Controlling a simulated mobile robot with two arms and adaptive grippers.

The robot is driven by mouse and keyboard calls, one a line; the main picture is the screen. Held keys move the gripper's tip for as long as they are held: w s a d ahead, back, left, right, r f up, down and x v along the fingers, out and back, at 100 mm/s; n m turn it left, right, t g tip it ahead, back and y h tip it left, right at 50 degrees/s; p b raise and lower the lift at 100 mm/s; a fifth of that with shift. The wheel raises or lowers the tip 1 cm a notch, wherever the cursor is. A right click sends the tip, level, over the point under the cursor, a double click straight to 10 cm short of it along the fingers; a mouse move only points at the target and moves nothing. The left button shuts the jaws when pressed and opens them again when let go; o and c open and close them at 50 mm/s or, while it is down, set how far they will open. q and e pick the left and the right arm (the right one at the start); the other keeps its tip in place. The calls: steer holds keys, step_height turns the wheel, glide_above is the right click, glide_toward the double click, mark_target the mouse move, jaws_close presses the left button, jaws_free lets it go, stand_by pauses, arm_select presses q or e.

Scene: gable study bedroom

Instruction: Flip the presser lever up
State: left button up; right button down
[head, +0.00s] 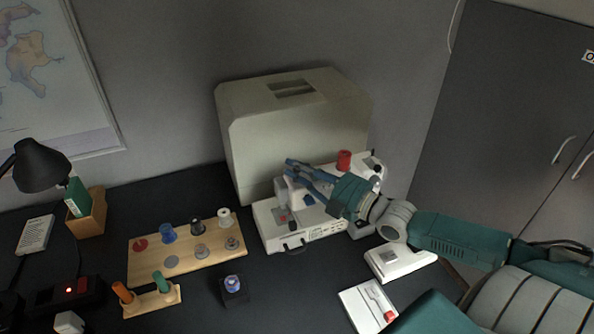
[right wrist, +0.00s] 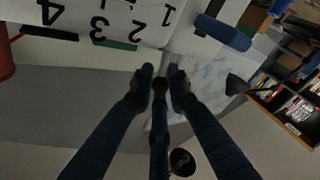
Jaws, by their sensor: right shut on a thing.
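A white sewing machine (head: 315,231) stands on the dark desk in front of its pale cover. My right gripper (head: 291,170) reaches in from the right, its blue fingers at the left end of the machine's head. In the right wrist view its fingertips (right wrist: 160,77) are close together, with a small dark piece between them that I take for the presser lever. The lever is mostly hidden by the fingers, so I cannot tell its angle. White panels with the digits 1 to 4 show behind the fingers. My left gripper is not in view.
A wooden board (head: 150,262) with several spools and bobbins lies left of the machine. A small dark block (head: 235,297) sits in front of it. A white device (head: 400,262) and a white card (head: 366,308) lie near my right arm. The pale cover (head: 290,120) stands behind the machine.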

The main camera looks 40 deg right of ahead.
stand_by(0.4)
steer(key=c, duration=1.7)
jaws_free()
steer(key=shift+v, duration=6)
steer(key=shift+f, duration=0.1)
